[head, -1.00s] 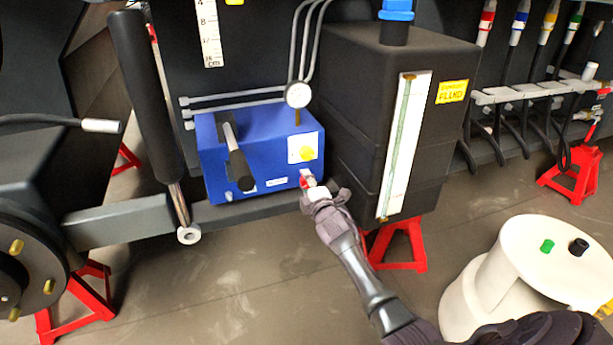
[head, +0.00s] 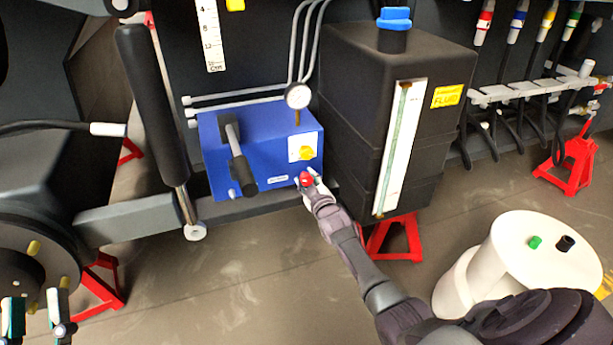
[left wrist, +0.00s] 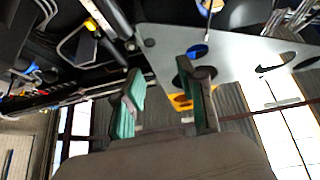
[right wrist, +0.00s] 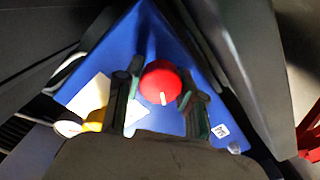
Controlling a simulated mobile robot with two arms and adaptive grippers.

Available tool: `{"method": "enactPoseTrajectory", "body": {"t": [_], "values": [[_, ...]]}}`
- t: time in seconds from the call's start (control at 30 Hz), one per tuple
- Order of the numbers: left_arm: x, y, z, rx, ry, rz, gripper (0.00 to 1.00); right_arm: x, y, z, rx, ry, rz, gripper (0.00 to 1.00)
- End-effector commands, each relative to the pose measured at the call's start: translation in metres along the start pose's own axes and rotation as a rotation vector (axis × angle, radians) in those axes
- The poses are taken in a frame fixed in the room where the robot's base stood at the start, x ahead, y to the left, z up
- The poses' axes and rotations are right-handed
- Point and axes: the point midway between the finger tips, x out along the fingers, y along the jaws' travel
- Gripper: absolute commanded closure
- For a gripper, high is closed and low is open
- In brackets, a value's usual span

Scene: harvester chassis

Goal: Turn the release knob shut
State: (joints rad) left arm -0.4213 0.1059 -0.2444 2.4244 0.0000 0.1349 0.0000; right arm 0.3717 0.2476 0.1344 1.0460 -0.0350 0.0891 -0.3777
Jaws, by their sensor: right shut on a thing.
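The red release knob (head: 305,179) is on the lower right of the front of the blue pump box (head: 265,176). In the right wrist view the round red knob (right wrist: 161,82) carries a short white mark that points toward the bottom of the picture. My right gripper (right wrist: 158,92) has one finger on each side of the knob and is shut on it, also seen in the head view (head: 309,184). My left gripper (head: 36,312) is at the bottom left of the head view. Its fingers stand apart and empty in the left wrist view (left wrist: 163,98).
A yellow knob (head: 306,153) on a white plate and a gauge (head: 298,95) sit above the red knob. A black lever (head: 240,165) sticks out at the box's left. The black fluid tank (head: 355,125) stands close on the right. A white round stand (head: 540,250) is at lower right.

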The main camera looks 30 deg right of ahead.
Motion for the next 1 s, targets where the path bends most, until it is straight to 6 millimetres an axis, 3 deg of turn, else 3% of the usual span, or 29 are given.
{"method": "enactPoseTrajectory", "body": {"t": [0.43, 1.0], "values": [[-0.008, -0.007, 0.045, 0.011, -0.284, -0.014, 0.60, 0.000, 0.000, 0.002, 0.424, 0.007, -0.008, 0.97], [-0.009, -0.007, 0.047, 0.011, -0.286, -0.014, 0.60, -0.001, -0.001, 0.003, 0.910, 0.022, -0.014, 0.97]]}}
